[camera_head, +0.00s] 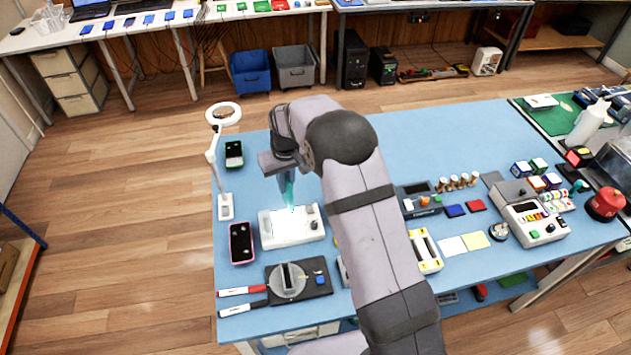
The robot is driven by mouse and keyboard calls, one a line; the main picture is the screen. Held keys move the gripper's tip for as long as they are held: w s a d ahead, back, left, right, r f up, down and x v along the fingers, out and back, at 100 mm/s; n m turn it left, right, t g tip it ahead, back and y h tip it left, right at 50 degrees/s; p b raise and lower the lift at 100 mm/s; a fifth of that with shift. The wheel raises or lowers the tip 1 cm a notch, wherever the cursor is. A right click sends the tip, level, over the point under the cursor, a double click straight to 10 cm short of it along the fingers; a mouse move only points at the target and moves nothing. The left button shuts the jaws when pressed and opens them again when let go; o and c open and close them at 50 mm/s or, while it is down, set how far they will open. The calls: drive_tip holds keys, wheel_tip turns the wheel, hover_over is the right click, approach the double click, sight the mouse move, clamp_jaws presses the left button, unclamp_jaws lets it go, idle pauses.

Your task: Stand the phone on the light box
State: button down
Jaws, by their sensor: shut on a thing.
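My gripper (284,178) points down at the left part of the blue table. It is shut on a narrow teal thing, which looks like a phone (288,194) seen nearly edge-on and upright. The phone's lower end is over the white light box (275,236), near a pale glow on its top. I cannot tell whether the phone touches the box. The gripper and arm hide part of the phone's upper end.
A pink-edged phone (241,243) lies left of the box, and a green phone (234,154) lies farther back. A white ring lamp (223,113) stands at the left edge. My arm hides the table's middle.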

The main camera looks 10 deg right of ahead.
drive_tip(key=s+a+r+m, duration=0.2)
drive_tip(key=a+m, duration=0.1)
drive_tip(key=a, duration=0.4)
drive_tip(key=shift+s+a+r+p, duration=0.15)
drive_tip(key=shift+s+r+p, duration=0.15)
drive_tip(key=shift+r+p, duration=0.1)
drive_tip(key=shift+f, duration=0.15)
drive_tip(key=shift+f+b, duration=1.25)
drive_tip(key=shift+f, duration=0.3)
drive_tip(key=shift+f, duration=0.4)
idle(0.6)
drive_tip(key=shift+f+b, duration=0.5)
drive_tip(key=shift+f, duration=0.05)
drive_tip(key=shift+f, duration=0.3)
drive_tip(key=shift+f+b, duration=0.25)
drive_tip(key=shift+b, duration=0.05)
